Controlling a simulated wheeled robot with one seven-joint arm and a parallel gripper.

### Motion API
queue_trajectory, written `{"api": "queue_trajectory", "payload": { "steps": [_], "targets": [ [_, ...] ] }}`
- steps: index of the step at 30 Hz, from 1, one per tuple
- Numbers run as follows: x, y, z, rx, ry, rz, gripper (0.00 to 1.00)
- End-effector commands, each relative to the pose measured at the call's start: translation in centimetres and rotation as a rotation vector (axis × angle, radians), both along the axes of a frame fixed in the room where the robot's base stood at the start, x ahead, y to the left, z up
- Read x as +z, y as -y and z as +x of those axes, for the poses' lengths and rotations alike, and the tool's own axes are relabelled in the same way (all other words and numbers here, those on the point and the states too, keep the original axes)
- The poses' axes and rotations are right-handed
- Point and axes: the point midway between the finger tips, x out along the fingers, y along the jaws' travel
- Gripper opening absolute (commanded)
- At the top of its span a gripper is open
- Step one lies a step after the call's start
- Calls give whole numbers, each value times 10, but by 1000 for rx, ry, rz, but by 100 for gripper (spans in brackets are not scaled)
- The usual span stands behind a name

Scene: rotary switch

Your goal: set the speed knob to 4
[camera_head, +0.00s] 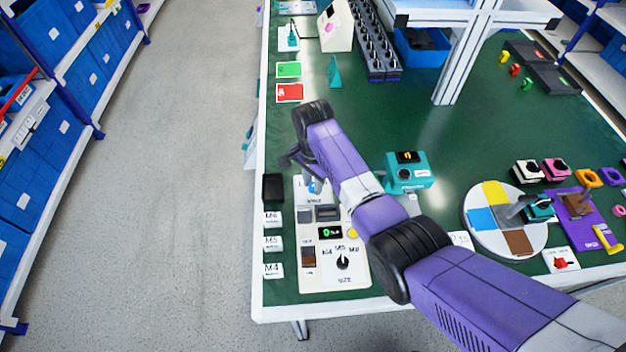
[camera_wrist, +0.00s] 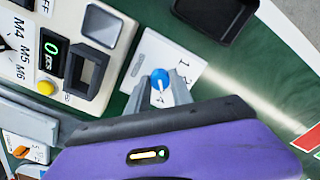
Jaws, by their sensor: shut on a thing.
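The speed knob (camera_wrist: 160,76) is small and blue, on a white plate (camera_wrist: 150,50) printed with small numbers, partly covered by the fingers. A small white mark shows on the knob; I cannot tell for sure which number it points at. My gripper (camera_wrist: 161,92) has its two grey fingers on either side of the knob, shut on it. In the head view the blue knob (camera_head: 316,186) shows partly at the top of the white panel (camera_head: 345,276), below my gripper (camera_head: 311,180), with my arm reaching over from the right.
The panel also carries a display (camera_head: 329,232), a yellow button (camera_wrist: 45,88), a brown rocker switch (camera_head: 308,256) and a black size knob (camera_head: 343,262). A black box (camera_head: 272,187) stands left of the panel. A teal device (camera_head: 408,172) stands to the right, beyond my arm.

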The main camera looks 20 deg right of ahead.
Motion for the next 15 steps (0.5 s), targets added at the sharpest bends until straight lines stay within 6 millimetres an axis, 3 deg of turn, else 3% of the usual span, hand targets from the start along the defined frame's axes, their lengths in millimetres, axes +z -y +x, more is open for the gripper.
{"api": "queue_trajectory", "payload": {
  "steps": [15],
  "targets": [
    [1, 1, 1, -207, 2, -3, 0]
  ]
}}
